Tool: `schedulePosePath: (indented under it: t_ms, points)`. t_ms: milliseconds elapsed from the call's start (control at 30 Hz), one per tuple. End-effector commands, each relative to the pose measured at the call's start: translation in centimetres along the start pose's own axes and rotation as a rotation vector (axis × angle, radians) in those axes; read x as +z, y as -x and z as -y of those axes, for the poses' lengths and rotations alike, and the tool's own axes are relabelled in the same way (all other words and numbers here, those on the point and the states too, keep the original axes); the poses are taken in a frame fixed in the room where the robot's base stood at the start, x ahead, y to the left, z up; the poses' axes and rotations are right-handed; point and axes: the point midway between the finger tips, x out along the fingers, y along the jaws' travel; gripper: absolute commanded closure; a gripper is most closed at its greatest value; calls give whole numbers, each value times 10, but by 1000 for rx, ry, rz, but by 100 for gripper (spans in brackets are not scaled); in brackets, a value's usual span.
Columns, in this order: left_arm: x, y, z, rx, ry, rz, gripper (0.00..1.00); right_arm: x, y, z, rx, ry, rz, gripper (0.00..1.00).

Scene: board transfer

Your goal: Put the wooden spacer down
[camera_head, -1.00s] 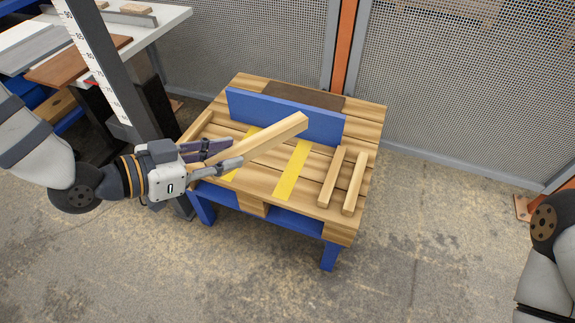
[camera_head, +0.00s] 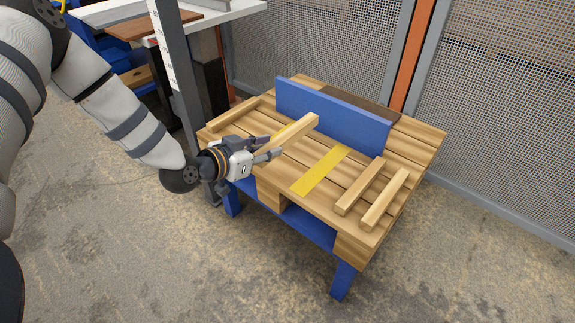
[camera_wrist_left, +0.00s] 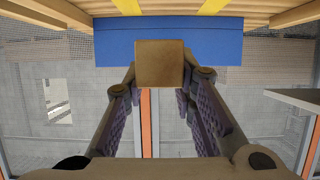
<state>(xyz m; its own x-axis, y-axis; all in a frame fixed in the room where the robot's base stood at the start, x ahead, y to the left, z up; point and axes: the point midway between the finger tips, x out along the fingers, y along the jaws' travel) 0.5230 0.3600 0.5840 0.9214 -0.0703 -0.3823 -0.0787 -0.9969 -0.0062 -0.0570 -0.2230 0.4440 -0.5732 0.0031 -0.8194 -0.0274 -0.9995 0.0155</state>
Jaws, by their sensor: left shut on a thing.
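My left gripper (camera_head: 268,148) is shut on a wooden spacer (camera_head: 292,131), a pale square-section bar. The bar points away from the gripper toward the blue upright board (camera_head: 335,115), over the left part of the pallet table (camera_head: 415,145). It covers part of that area, and I cannot tell how far its underside is from the slats. In the left wrist view the bar's square end (camera_wrist_left: 159,63) shows between the fingers, in front of the blue board (camera_wrist_left: 215,42). A yellow strip (camera_head: 320,171) on the slats lies bare to the right. My right gripper is out of view.
Two similar bars (camera_head: 361,186) (camera_head: 384,199) lie at the table's right, another (camera_head: 233,114) along its left edge. A grey post (camera_head: 174,75) stands at left. Mesh fence (camera_head: 500,110) closes the back. Bare slats lie around the yellow strip.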

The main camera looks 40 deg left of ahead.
Motion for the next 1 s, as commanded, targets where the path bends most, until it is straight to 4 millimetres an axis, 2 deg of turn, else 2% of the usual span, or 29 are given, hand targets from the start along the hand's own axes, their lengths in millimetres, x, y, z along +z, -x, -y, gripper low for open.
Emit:
schedulePosePath:
  t_ms: [33,67,100,200,300,467,600,800,967,1000]
  points:
    - [9,-19,5,-1,-4,3,100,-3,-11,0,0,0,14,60]
    - [10,-29,9,-1,-3,4,100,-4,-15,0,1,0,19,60]
    - [20,-40,11,0,-4,9,100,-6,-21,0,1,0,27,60]
    - [32,-63,17,1,-2,7,100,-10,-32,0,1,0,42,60]
    - [36,-76,20,2,-2,4,100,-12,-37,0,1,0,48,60]
    - [43,-91,24,1,-1,2,100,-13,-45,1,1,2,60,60]
    - [71,-102,24,2,0,6,100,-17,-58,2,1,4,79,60]
    - [67,-100,23,3,-1,0,100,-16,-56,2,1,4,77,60]
    - [71,-102,23,3,-1,1,100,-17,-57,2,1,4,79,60]
    - [71,-102,23,3,-1,1,69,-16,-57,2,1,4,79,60]
